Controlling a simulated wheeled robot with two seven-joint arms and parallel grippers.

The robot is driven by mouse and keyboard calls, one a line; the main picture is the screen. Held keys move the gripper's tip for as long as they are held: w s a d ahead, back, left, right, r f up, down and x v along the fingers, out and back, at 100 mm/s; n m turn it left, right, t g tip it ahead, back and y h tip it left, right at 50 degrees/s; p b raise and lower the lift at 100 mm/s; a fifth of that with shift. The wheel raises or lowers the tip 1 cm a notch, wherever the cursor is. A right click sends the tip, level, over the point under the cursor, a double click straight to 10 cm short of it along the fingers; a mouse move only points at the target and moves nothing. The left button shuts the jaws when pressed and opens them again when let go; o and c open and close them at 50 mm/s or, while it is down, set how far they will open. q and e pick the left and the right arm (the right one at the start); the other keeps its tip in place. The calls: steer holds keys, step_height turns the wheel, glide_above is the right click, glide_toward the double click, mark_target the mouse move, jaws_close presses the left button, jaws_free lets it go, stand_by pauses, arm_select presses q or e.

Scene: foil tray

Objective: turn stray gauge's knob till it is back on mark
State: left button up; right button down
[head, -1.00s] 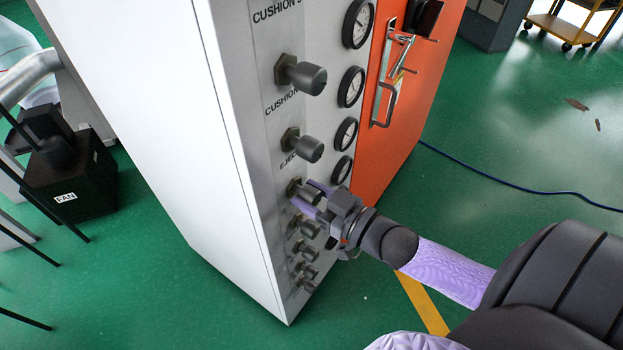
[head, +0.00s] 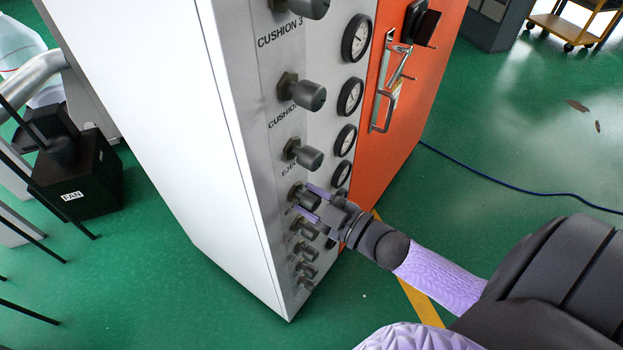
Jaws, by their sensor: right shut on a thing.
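A grey control panel (head: 262,100) on the white cabinet has a column of dark knobs, with round white-faced gauges to their right. My right gripper (head: 312,203) is shut on a knob (head: 303,196) below the label that begins "EJEC", one purple finger above it and one below. The gauge nearest that knob (head: 341,174) is partly hidden by its angle and the gripper. Other gauges are above it (head: 345,140), (head: 350,97), (head: 356,38). Their needles are too small to read, so I cannot tell which is off its mark. My left gripper is not in view.
Knobs above (head: 304,155) and below (head: 306,228) stick out close to my gripper. An orange door (head: 415,110) with a metal handle (head: 385,105) is right of the gauges. A blue cable (head: 500,185) lies on the open green floor. A black box (head: 75,180) stands left.

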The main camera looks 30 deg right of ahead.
stand_by(0.4)
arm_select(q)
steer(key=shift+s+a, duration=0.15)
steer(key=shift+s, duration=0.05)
arm_select(e)
steer(key=shift+c, duration=1.1)
jaws_free()
steer(key=shift+s, duration=0.1)
arm_select(q)
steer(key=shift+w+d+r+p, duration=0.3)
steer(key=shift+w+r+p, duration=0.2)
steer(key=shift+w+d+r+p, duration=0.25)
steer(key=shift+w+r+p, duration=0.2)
steer(key=shift+p, duration=0.05)
arm_select(e)
steer(key=v, duration=0.9)
steer(key=shift+s, duration=0.35)
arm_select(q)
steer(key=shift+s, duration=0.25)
arm_select(e)
steer(key=shift+d, duration=0.1)
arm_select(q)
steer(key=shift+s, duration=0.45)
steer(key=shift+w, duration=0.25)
